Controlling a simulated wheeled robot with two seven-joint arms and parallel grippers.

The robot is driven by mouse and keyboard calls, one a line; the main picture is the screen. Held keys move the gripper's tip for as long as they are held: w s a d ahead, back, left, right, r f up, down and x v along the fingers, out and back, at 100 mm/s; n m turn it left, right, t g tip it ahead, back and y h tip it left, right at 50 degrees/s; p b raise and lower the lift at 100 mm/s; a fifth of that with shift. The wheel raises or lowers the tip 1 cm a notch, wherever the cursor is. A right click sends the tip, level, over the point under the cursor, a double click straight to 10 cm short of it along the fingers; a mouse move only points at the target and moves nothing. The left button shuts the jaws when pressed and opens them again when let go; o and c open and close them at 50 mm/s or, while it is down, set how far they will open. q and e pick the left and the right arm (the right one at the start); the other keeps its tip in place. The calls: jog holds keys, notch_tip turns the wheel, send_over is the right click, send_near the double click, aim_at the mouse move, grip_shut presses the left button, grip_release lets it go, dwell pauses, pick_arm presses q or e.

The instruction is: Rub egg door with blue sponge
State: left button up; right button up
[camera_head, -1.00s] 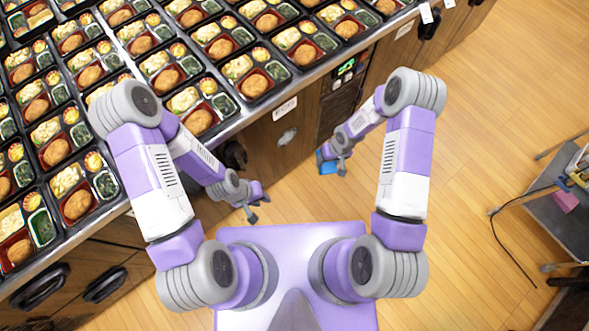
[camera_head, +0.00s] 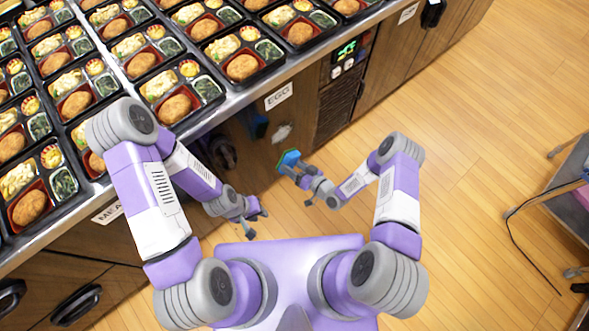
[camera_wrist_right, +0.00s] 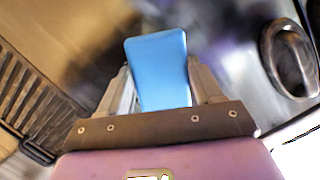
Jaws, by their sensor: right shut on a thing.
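The egg door is the dark wooden door (camera_head: 262,155) under the counter, below a label reading EGG (camera_head: 278,96). A pale whitish smudge (camera_head: 281,133) shows on it. My right gripper (camera_head: 292,168) is shut on the blue sponge (camera_head: 288,159) in front of the door, a little below the smudge in the picture. In the right wrist view the sponge (camera_wrist_right: 158,70) stands upright between the fingers, with a dark glossy surface behind it. I cannot tell whether it touches the door. My left gripper (camera_head: 258,224) is open and empty, lower and to the left.
A dark door handle (camera_head: 222,152) is left of the smudge, and a handle also shows in the wrist view (camera_wrist_right: 288,58). A vented panel with a green display (camera_head: 346,50) is to the right. Bento trays (camera_head: 205,95) fill the counter. A grey cart (camera_head: 578,200) stands far right.

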jog(key=shift+w+a+b, duration=0.3)
jog(key=shift+w+a, duration=0.45)
jog(key=shift+w, duration=0.35)
jog(key=shift+w+a+b, duration=0.25)
jog(key=shift+w+a, duration=0.5)
jog(key=shift+w, duration=0.3)
jog(key=shift+w+a, duration=0.1)
jog(key=shift+w+a, duration=0.6)
jog(key=shift+w, duration=0.15)
